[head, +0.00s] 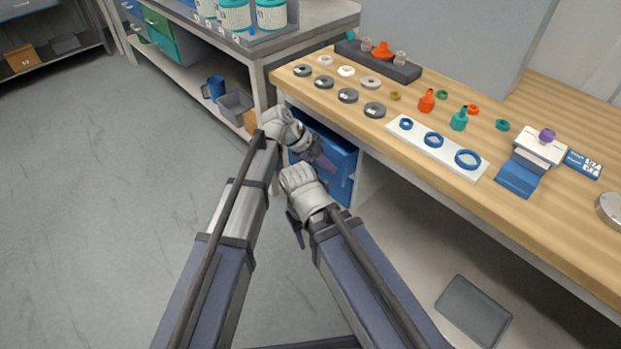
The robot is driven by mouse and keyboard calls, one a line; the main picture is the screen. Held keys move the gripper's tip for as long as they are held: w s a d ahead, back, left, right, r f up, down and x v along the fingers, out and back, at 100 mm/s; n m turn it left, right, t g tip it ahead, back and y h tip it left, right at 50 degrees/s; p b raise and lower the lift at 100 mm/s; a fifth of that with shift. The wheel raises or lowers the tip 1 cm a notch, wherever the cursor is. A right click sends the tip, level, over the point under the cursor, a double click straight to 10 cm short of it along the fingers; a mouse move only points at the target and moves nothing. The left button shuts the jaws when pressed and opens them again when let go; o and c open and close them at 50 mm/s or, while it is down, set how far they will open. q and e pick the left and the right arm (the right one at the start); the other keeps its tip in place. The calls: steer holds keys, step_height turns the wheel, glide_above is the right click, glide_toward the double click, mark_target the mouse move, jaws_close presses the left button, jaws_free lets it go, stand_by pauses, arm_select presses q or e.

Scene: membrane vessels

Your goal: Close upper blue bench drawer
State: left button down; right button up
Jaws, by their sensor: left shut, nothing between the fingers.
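The blue bench drawer (341,160) is under the left end of the wooden bench. It seems to stand out a little from the bench front; my arms cover part of it. I cannot tell an upper drawer from a lower one. My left gripper (322,160) is shut and empty, in front of the drawer's face. I cannot tell if it touches. My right gripper (297,234) points downward, below and left of the drawer, mostly hidden behind its own wrist, so its jaws are unclear.
The wooden bench top (400,180) holds rings, small bottles, a white plate (410,136) with blue rings, and a dark rack (372,62). A grey shelf unit (320,27) stands at the back left. A grey tray (474,310) lies below the bench. The floor at left is clear.

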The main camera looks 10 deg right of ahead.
mark_target(330, 149)
arm_select(q)
steer(key=w+d, duration=0.1)
steer(key=d, duration=0.1)
steer(key=w+d, duration=0.1)
steer(key=shift+w+d, duration=0.35)
steer(key=shift+w, duration=0.05)
steer(key=shift+w+d, duration=0.15)
steer(key=shift+d, duration=0.1)
steer(key=shift+r, duration=0.15)
steer(key=shift+w+a+r+p, duration=0.1)
steer(key=shift+r+p, duration=0.2)
steer(key=shift+p, duration=0.15)
steer(key=p+v, duration=0.5)
steer(key=v, duration=0.2)
steer(key=shift+s+a+p, duration=0.25)
steer(key=shift+p, duration=0.05)
steer(key=shift+a+f, duration=0.1)
steer(key=shift+f, duration=0.05)
